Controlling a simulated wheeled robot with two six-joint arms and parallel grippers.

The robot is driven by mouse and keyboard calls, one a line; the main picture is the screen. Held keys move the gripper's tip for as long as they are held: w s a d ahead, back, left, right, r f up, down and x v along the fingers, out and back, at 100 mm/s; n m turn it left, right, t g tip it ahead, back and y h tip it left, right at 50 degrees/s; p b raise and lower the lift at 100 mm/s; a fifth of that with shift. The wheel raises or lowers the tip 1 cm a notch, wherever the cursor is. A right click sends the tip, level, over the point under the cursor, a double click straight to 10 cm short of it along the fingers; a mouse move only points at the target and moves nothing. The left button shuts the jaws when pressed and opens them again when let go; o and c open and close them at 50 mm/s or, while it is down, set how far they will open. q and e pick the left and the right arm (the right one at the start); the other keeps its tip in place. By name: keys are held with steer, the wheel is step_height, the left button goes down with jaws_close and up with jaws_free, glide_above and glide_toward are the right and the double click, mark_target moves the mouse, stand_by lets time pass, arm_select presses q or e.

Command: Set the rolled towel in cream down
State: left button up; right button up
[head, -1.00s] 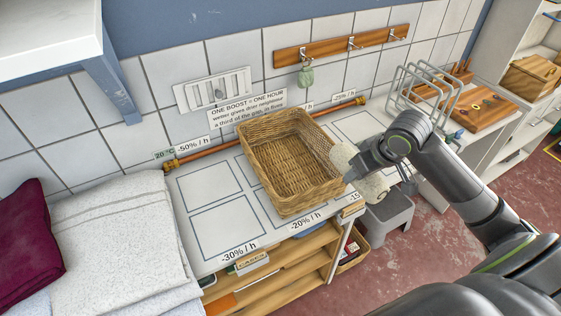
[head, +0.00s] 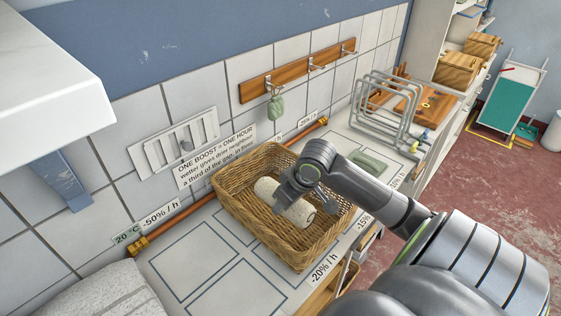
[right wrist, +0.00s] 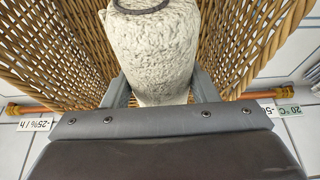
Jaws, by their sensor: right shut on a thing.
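The rolled cream towel (head: 299,213) is in the grip of my right gripper (head: 290,202), inside the wicker basket. Part of the roll shows on each side of the gripper in the head view. In the right wrist view the towel (right wrist: 152,50) stands between the two fingers, with a dark band at its top end. The wicker basket (head: 228,191) stands on the worktop, and its walls surround the towel. Whether the towel touches the basket floor cannot be told. My left gripper is not in view.
The worktop (head: 184,267) has outlined squares and percent labels. A copper pipe (head: 184,215) runs along the tiled wall behind the basket. A wire rack (head: 384,112) and a folded green cloth (head: 369,161) are to the right. A hook rail (head: 298,70) hangs above.

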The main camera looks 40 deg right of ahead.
mark_target(298, 203)
step_height(298, 203, down, 3)
steer(key=shift+a+r, duration=0.1)
steer(key=shift+f, duration=0.65)
step_height(298, 203, down, 2)
steer(key=shift+f, duration=0.45)
steer(key=shift+w, duration=0.1)
steer(key=o, duration=1)
arm_select(q)
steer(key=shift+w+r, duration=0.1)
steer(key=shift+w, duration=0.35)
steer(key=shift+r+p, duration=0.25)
steer(key=shift+p, duration=0.05)
arm_select(e)
steer(key=v, duration=1.2)
steer(key=shift+r, duration=0.1)
